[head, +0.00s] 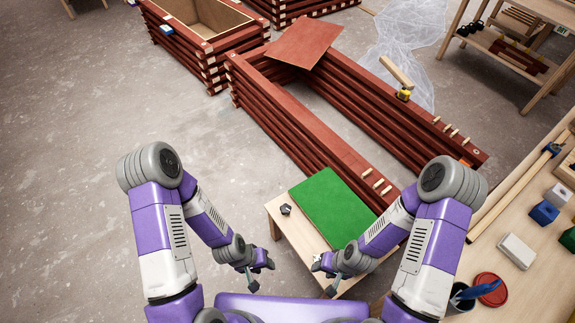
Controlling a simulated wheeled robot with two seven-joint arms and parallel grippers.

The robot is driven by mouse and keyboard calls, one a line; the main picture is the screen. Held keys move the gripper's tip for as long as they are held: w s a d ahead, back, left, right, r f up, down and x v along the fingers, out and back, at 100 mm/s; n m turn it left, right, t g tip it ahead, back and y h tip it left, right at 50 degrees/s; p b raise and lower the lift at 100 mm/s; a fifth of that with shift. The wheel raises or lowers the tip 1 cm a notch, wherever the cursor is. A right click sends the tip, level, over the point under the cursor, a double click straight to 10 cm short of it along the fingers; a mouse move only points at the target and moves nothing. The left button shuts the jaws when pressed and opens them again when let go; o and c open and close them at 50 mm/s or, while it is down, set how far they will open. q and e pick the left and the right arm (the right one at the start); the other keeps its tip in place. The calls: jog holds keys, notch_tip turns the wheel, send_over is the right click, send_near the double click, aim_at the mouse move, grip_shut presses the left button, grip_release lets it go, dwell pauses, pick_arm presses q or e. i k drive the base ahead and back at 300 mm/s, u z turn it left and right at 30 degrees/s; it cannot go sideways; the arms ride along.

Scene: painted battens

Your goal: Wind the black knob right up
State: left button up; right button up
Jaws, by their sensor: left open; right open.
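The black knob (286,210) is small and dark, on the left part of a pale wooden table top, beside a green sheet (333,211). Its fine detail and turn position are too small to tell. My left gripper (262,274) is open and empty, below the knob in the picture and apart from it. My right gripper (323,276) is open and empty, over the near part of the small table (290,236), below the green sheet and apart from the knob.
A red batten frame (300,130) stands just beyond the small table, with a red panel (305,43) across its far corner. At right, a workbench (480,262) holds a white block (516,251), blue blocks and a red lid (490,289). The floor at left is clear.

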aim_at(285, 210)
jog(key=z, duration=0.35)
jog(key=k, duration=1.45)
jog(key=u, duration=0.85)
jog(key=i, duration=1.5)
